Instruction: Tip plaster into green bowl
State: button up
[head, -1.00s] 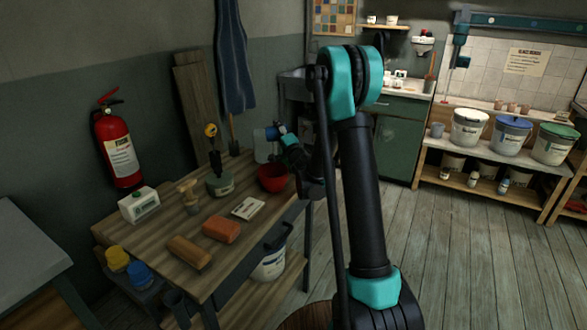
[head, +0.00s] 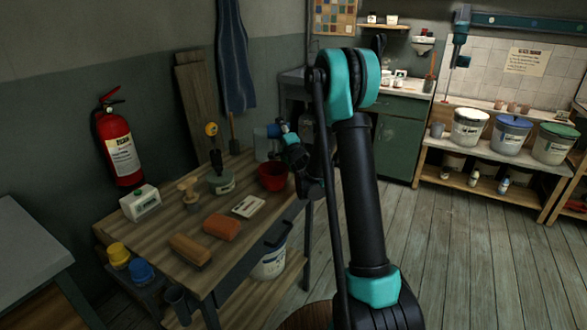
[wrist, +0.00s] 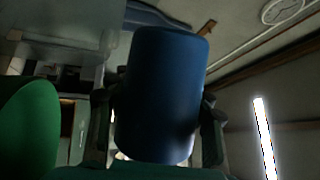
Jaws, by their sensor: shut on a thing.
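My gripper (wrist: 158,115) is shut on a blue cup (wrist: 160,90), with one finger on each side of it in the wrist view. In the head view, the blue cup (head: 273,131) shows small at my gripper (head: 282,130), above the back right end of the workbench. Its mouth and any plaster in it are hidden. A smooth green rounded thing (wrist: 27,125) fills the left edge of the wrist view; I cannot tell whether it is the green bowl. No green bowl shows clearly in the head view, where my arm hides part of the scene.
On the workbench (head: 160,222), a red bowl (head: 272,177) stands just below my gripper. A grey-green tub (head: 221,183), an orange block (head: 222,227) and a white box (head: 140,203) stand further left. Lidded buckets (head: 511,136) stand on the right shelf.

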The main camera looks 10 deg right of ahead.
jog(key=shift+d+f+m+t+h, duration=0.35)
jog(key=shift+f+m, duration=0.2)
jog(key=shift+m, duration=0.45)
dwell(0.3)
